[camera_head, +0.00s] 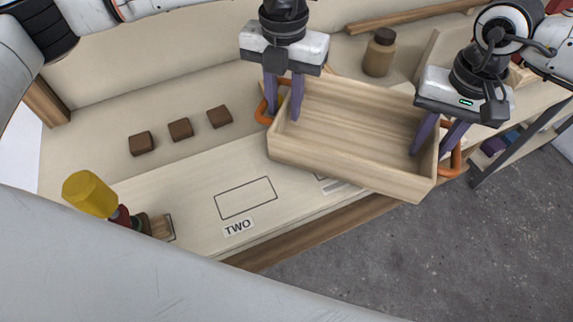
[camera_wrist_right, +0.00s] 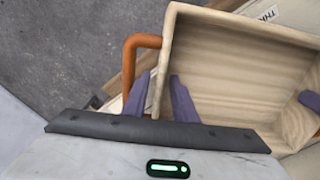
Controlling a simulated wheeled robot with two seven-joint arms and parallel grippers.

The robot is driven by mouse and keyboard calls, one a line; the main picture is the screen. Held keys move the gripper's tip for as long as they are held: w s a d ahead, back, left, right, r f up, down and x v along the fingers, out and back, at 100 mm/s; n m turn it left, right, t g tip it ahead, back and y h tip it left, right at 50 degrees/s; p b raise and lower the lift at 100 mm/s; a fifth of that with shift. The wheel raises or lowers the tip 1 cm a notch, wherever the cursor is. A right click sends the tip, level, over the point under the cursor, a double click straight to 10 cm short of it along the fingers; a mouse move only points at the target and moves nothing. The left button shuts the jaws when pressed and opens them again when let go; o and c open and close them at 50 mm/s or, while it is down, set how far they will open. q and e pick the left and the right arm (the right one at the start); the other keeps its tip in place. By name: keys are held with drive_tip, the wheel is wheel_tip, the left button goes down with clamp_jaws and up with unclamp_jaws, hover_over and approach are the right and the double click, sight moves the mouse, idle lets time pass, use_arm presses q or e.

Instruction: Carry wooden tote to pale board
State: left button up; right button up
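The wooden tote (camera_head: 350,125), an open pale box with an orange handle at each end, hangs slightly tilted at the bench's front edge, its near right corner past the edge. My left gripper (camera_head: 284,98) straddles its left end wall by the handle. My right gripper (camera_head: 437,137) straddles the right end wall; the right wrist view (camera_wrist_right: 160,85) shows one finger inside and one outside, by the orange handle (camera_wrist_right: 130,65). Both look closed on the walls. The pale board (camera_head: 190,190) lies left of the tote, with a rectangle outline labelled TWO; another label is partly hidden by the tote.
Several dark brown blocks (camera_head: 180,129) sit behind the board. A yellow-headed object (camera_head: 90,193) stands at its left end. A brown jar (camera_head: 379,53) and a wooden strip (camera_head: 410,16) are behind the tote. Grey floor (camera_head: 400,265) lies in front of the bench.

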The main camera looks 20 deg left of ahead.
drive_tip(key=shift+r, duration=0.15)
use_arm(q)
wheel_tip(320, 180, up, 12)
use_arm(e)
wheel_tip(320, 180, up, 12)
drive_tip(key=shift+f, duration=0.15)
idle(0.5)
idle(0.4)
